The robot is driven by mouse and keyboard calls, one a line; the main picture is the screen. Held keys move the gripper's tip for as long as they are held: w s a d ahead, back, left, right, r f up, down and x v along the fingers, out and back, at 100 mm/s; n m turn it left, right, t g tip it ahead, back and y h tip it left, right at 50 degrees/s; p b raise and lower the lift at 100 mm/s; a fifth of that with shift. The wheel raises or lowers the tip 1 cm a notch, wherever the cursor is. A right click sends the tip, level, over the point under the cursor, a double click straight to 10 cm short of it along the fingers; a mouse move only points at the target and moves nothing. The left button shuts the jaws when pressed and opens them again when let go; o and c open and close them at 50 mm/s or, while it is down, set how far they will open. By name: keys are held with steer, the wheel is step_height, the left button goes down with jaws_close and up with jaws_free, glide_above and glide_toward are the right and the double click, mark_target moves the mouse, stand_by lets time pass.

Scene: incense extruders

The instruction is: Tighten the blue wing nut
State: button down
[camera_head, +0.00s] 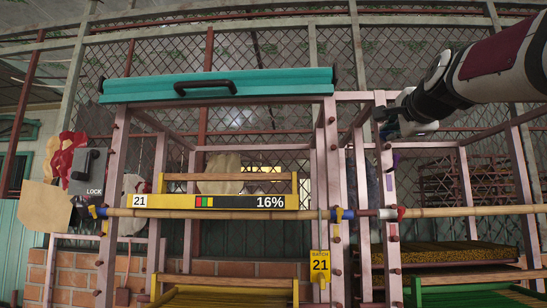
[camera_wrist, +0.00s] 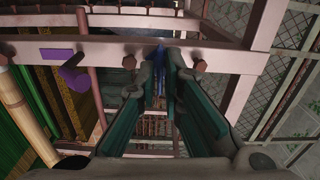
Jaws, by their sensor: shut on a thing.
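The blue wing nut (camera_wrist: 159,58) shows as a narrow blue strip between my fingertips in the wrist view, against a pink frame beam. My gripper (camera_wrist: 161,75) is shut on it, one teal-padded finger on each side. The fingers hide most of the nut, so its turn angle and how tightly it sits cannot be told. In the head view my gripper (camera_head: 382,124) reaches in from the right to the upper part of a pink post; I cannot make out the nut there.
A bamboo pole (camera_head: 440,212) crosses below my gripper. A teal cover (camera_head: 220,86) tops the left rack, and a yellow batch tag (camera_head: 320,266) hangs centrally. A lock lever (camera_head: 88,170) is far left.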

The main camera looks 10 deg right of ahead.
steer(key=c, duration=1.7)
jaws_free()
steer(key=v, duration=1.2)
